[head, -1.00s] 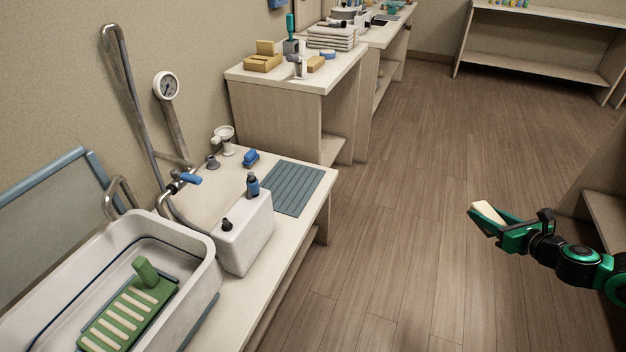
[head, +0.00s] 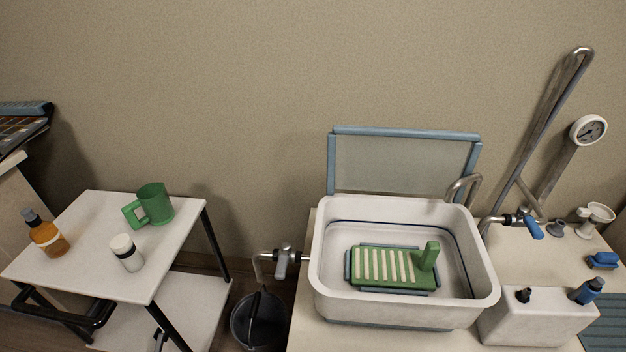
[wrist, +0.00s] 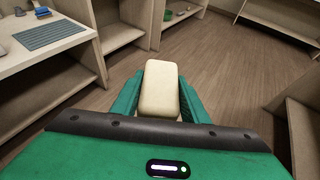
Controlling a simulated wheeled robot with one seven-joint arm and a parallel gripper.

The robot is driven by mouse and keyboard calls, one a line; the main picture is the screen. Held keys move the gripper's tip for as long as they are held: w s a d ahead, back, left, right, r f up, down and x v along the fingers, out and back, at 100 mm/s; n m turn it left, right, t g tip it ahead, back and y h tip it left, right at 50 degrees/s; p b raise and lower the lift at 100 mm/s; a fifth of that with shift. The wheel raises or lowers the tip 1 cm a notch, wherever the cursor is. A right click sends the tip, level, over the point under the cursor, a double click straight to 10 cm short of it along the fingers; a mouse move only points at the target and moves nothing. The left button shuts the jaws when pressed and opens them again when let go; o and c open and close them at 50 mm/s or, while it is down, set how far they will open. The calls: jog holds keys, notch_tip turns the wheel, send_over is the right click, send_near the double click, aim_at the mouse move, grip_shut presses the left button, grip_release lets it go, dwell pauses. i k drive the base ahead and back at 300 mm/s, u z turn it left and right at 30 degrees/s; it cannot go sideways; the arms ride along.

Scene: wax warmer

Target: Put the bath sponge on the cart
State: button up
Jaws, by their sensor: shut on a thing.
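In the wrist view my gripper (wrist: 160,104) is shut on a cream, rounded block, the bath sponge (wrist: 160,88), held out over open floor. Neither the gripper nor the sponge shows in the head view. The cart (head: 105,273) stands at the left of the head view, with a pale top, dark legs, a black handle and a lower shelf. The front and right parts of the top are bare.
A white basin (head: 330,290) with a green slatted rack (head: 385,268) stands on the counter right of the cart. A dark bucket (head: 257,322) is on the floor between them. The wrist view shows a counter with a blue-grey mat (wrist: 52,34) and wooden shelves.

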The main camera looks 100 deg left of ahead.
aim_at(96, 213)
jog(key=k, duration=2.85)
jog(key=u, duration=1.9)
jog(key=i, duration=0.5)
